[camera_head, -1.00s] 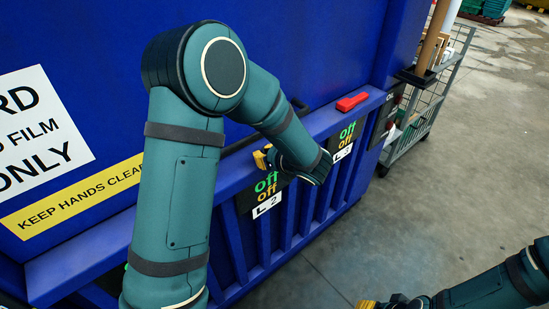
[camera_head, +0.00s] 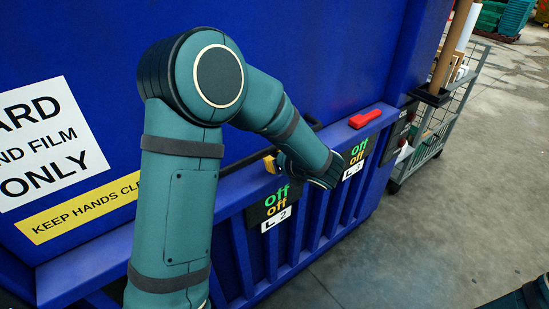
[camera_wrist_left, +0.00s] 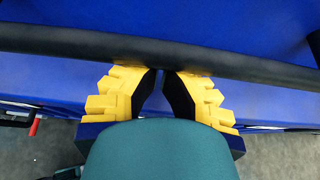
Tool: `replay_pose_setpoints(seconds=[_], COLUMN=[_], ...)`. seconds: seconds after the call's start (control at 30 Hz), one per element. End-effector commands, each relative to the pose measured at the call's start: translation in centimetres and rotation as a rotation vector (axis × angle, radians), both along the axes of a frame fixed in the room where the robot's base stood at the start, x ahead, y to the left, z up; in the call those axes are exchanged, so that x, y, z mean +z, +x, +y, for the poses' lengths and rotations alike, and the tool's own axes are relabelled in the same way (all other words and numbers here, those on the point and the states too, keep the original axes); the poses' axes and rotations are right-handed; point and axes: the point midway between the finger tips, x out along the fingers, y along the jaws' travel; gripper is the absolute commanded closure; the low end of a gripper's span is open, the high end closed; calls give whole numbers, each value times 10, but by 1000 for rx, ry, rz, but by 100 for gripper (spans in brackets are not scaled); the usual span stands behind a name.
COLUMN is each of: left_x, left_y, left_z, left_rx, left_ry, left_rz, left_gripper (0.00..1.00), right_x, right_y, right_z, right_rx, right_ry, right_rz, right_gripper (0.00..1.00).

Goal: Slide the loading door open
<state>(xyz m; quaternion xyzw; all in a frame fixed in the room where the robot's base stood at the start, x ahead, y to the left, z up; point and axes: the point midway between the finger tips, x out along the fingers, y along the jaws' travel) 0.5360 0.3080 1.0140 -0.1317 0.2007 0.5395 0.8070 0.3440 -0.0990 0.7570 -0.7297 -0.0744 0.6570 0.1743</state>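The loading door appears to be the large blue panel (camera_head: 250,25) with the white sign (camera_head: 45,145); its edges are not clear. A black bar handle (camera_head: 236,164) runs along its lower part, partly hidden by my left arm. It crosses the left wrist view (camera_wrist_left: 80,43). My left gripper (camera_head: 270,162) is at this bar, and its yellow fingers show in the left wrist view (camera_wrist_left: 158,72). Its fingertips are nearly together at the bar's lower edge, with the bar running across them, not between them. Contact is unclear. My right gripper is out of view.
A blue ledge (camera_head: 235,178) with ribs below runs under the door. Off labels (camera_head: 277,205) hang on its front. A red lever (camera_head: 365,118) lies on the ledge. A wire cart (camera_head: 425,150) stands at the right. The concrete floor (camera_head: 430,240) in front is clear.

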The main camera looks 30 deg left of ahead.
Motion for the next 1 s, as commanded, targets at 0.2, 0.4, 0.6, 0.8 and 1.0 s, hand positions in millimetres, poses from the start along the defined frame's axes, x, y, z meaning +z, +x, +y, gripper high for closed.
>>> replay_pose_setpoints(seconds=[0.2, 0.4, 0.6, 0.8, 1.0], left_x=[46, 105, 167, 225, 283], left_y=[2, 2, 3, 3, 2], left_z=[1, 1, 1, 1, 2], left_rx=[3, 2, 2, 2, 3], left_ry=[6, 8, 9, 8, 6], left_rz=[-13, -17, -19, -19, -21], left_gripper=[100, 100, 100, 100, 100], right_x=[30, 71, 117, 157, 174], right_y=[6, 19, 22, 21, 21], right_z=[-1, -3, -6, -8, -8], right_rx=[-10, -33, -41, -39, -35], right_ry=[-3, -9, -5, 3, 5], right_rz=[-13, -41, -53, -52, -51], right_gripper=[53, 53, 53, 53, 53])
